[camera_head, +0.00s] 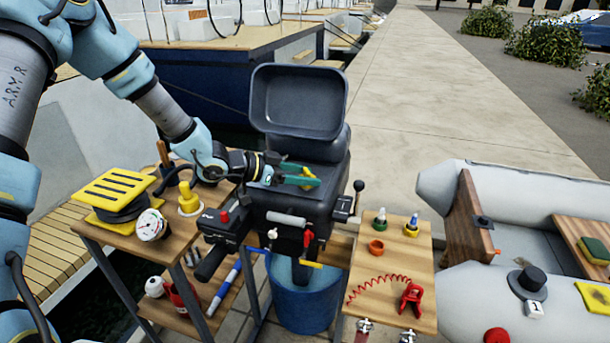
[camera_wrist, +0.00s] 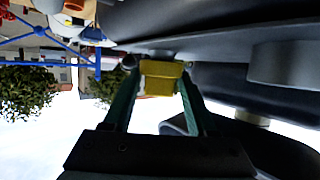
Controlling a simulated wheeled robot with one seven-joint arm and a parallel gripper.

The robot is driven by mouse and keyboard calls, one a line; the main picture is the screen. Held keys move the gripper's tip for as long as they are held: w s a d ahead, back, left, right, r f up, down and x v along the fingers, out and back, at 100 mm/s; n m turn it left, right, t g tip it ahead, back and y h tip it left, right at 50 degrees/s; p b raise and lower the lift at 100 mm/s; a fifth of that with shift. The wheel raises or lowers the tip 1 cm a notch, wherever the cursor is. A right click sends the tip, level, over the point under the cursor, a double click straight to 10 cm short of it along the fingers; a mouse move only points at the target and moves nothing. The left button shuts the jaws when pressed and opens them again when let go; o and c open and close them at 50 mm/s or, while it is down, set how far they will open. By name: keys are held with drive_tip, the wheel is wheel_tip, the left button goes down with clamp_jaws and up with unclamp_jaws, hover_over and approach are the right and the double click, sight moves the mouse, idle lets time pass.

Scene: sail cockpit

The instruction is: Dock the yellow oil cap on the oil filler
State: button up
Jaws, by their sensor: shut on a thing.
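The yellow oil cap (camera_wrist: 160,78) is between the two green fingers of my gripper (camera_wrist: 158,90) in the wrist view. In the head view, my gripper (camera_head: 300,175) reaches in from the left over the black outboard engine (camera_head: 310,205), just below its raised open cowl (camera_head: 298,103). A bit of the yellow cap (camera_head: 309,171) shows at the fingertips. In the wrist view, the cap is close to the engine's dark surfaces; I cannot tell whether it touches them. The oil filler cannot be made out for certain.
A right table (camera_head: 385,262) holds small bottles and a red coiled cord (camera_head: 377,284). A blue bucket (camera_head: 302,303) stands below the engine.

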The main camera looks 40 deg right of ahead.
drive_tip(key=shift+f+b, duration=0.4)
drive_tip(key=shift+f, duration=0.3)
idle(0.6)
drive_tip(key=o, duration=1)
drive_tip(key=shift+o, duration=0.2)
drive_tip(key=shift+r, duration=0.1)
drive_tip(key=p+v, duration=0.6)
drive_tip(key=v, duration=0.5)
